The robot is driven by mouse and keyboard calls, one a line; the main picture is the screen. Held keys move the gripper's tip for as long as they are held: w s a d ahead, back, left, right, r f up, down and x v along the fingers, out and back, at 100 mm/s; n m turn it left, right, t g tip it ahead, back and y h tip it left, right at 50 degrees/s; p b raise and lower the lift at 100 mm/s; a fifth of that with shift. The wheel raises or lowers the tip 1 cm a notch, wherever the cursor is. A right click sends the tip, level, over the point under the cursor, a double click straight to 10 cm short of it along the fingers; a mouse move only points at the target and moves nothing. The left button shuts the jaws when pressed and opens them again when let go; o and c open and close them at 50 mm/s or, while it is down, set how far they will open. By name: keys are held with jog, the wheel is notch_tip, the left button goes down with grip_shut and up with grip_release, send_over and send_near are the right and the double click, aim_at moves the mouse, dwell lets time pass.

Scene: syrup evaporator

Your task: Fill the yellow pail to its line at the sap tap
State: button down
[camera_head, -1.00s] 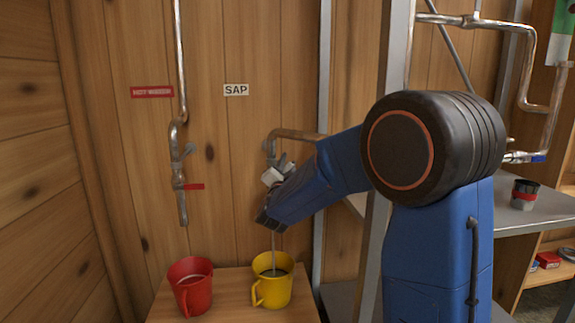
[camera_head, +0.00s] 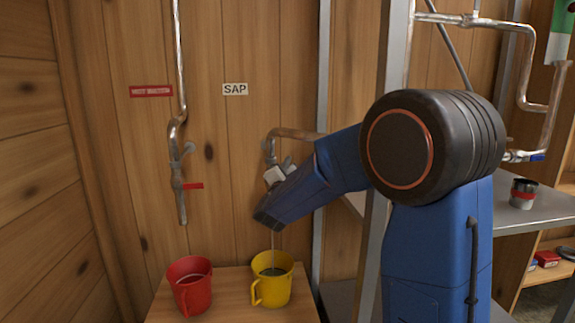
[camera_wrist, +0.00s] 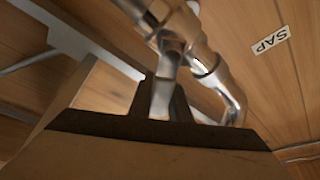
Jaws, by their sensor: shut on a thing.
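The yellow pail (camera_head: 272,292) stands upright on the small wooden table, under the sap tap (camera_head: 270,145) with its SAP label (camera_head: 235,89). A thin stream falls into it and greyish liquid (camera_head: 272,271) shows inside, below the rim. I cannot make out the fill line. My gripper (camera_head: 276,176) is at the tap's lever, mostly hidden by my blue wrist. In the wrist view, my gripper (camera_wrist: 160,115) is shut on the metal tap lever (camera_wrist: 167,75). The spout is hidden by my arm in the head view.
A red pail (camera_head: 190,290) stands left of the yellow one, below another pipe with a red-tagged valve (camera_head: 180,184) and a red label (camera_head: 151,91). A metal post (camera_head: 378,200) and a shelf with a dark can (camera_head: 524,193) are at right.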

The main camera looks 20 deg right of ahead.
jog(key=shift+s+d+f+m+g, duration=0.1)
jog(key=shift+d+f+m+g, duration=0.25)
jog(key=shift+f+m, duration=0.65)
jog(key=shift+d+f+m+g, duration=0.1)
jog(key=shift+f+m+g, duration=0.5)
jog(key=shift+m, duration=0.8)
jog(key=shift+s+d+f+m+g, duration=0.1)
jog(key=shift+d+f+m+g, duration=0.25)
jog(key=shift+f+m, duration=0.65)
jog(key=shift+a+r+m, duration=0.1)
jog(key=shift+r+m, duration=0.05)
jog(key=shift+m, duration=0.15)
jog(key=c, duration=1.9)
grip_release()
jog(key=shift+a+r, duration=0.1)
jog(key=v, duration=1.7)
jog(key=shift+s+r, duration=0.15)
jog(key=shift+r, duration=0.1)
jog(key=shift+r+y, duration=0.1)
jog(key=shift+y, duration=0.2)
